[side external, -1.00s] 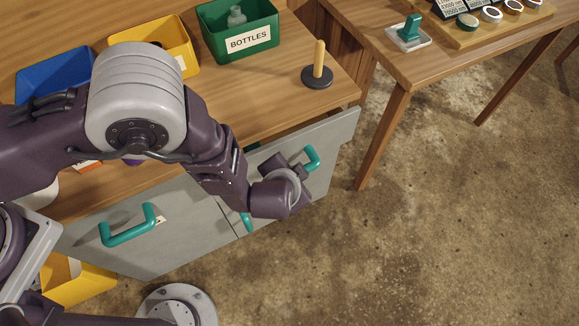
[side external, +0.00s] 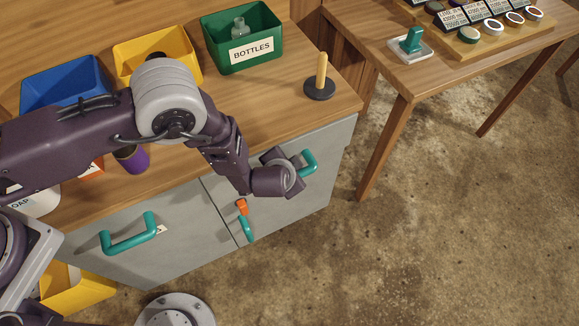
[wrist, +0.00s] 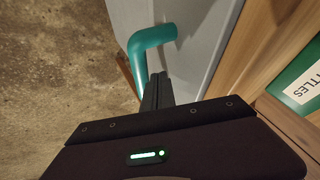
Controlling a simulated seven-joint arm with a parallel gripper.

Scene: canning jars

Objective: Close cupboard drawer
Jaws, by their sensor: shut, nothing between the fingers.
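The cupboard drawer (side external: 328,160) is the grey front at the right, under the wooden worktop. Its front now sits close against the cupboard, with no open gap seen below the worktop edge. Its teal handle (side external: 309,162) also shows in the wrist view (wrist: 140,62). My gripper (wrist: 158,82) is shut and empty, its fingers pointing at the grey front (wrist: 190,45) right beside the handle. Whether the fingertips touch the front or handle I cannot tell. In the side view my wrist hides part of the drawer front and the fingers.
A second grey front with a teal handle (side external: 128,235) is at the left. An orange piece (side external: 242,207) sits above another teal handle (side external: 246,229). Blue, yellow (side external: 160,45) and green (side external: 242,35) bins and a peg stand (side external: 319,85) are on the worktop.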

